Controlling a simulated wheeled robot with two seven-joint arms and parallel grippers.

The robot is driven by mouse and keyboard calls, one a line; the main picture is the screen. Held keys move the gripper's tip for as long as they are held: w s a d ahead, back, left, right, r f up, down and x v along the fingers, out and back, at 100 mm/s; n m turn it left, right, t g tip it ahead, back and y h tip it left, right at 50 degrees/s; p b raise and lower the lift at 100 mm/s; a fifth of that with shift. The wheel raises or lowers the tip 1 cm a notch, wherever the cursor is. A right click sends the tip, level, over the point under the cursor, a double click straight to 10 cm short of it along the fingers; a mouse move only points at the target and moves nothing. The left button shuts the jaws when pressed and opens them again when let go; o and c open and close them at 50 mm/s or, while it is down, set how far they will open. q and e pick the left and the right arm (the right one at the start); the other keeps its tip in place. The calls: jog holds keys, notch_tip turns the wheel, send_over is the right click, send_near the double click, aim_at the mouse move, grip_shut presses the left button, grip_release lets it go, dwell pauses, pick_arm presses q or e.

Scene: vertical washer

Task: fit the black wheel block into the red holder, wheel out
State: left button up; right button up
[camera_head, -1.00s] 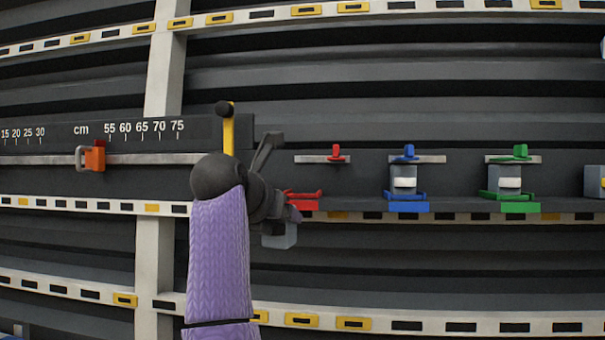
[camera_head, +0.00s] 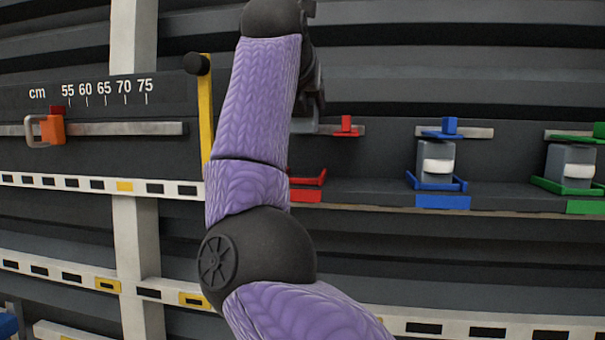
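The red holder shows as a red lower tray (camera_head: 307,194), partly covered by my arm, and a red upper clip (camera_head: 347,126) on a short pale rail. No block shows in the visible part of the tray. One purple arm of mine, coming from the lower right and taken as my right, stands in front. My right gripper (camera_head: 313,100) is dark and mostly hidden behind the forearm, above the tray. A small grey patch (camera_head: 303,125) under it may be part of a block or the rail; I cannot tell. No black wheel block shows clearly. My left gripper is out of view.
Right of the red holder, a blue holder (camera_head: 443,202) and a green holder (camera_head: 585,207) each hold a grey block with a white wheel. A yellow bar with a black knob (camera_head: 197,64) stands left of my arm. An orange slider (camera_head: 51,130) sits on the scale rail.

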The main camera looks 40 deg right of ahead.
aim_at(303, 119)
jog(key=f, duration=0.3)
jog(key=shift+w+d, duration=0.15)
jog(key=shift+d, duration=0.1)
jog(key=f, duration=0.4)
jog(key=shift+s+a+b, duration=0.2)
jog(key=shift+a+b, duration=0.05)
jog(key=shift+b, duration=0.1)
jog(key=shift+w+d+f, duration=0.1)
jog(key=shift+w+d, duration=0.05)
jog(key=shift+f, duration=0.1)
jog(key=o, duration=1.3)
jog(key=shift+s+a+r, duration=0.2)
jog(key=shift+s+a, duration=0.05)
jog(key=b+v, duration=0.2)
jog(key=v, duration=0.2)
jog(key=shift+f, duration=0.15)
jog(key=b+v, duration=0.1)
jog(key=v, duration=0.6)
jog(key=shift+a+r+b, duration=0.2)
jog(key=shift+r+b, duration=0.15)
jog(key=shift+s+a, duration=0.1)
jog(key=shift+s, duration=0.05)
